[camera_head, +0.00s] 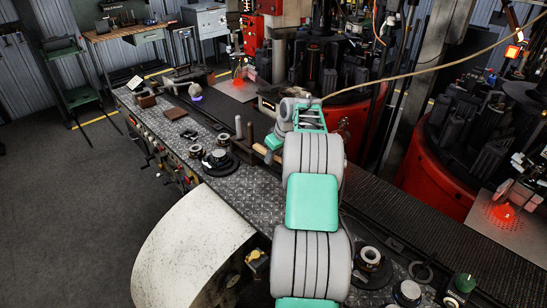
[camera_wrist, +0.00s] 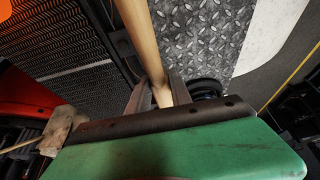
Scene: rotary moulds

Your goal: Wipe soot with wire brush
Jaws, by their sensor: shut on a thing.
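In the wrist view, my gripper (camera_wrist: 158,92) is shut on a pale wooden handle (camera_wrist: 146,38), which I take to be the wire brush's. The handle runs up out of the top of the picture, so its bristles are not visible. In the head view, a short pale wooden piece (camera_head: 264,152) shows just left of my arm, likely part of the same handle. My arm hides the gripper itself there. I cannot make out any soot for certain in either view.
A diamond-plate bench top (camera_head: 228,187) carries round metal parts (camera_head: 221,158) and a dark block (camera_head: 174,113). A dark ridged strip runs behind it. Red rotary machines (camera_head: 437,158) stand beyond, with glowing orange pieces (camera_head: 503,212) on plates. A pale curved cover (camera_head: 192,245) bulges in front.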

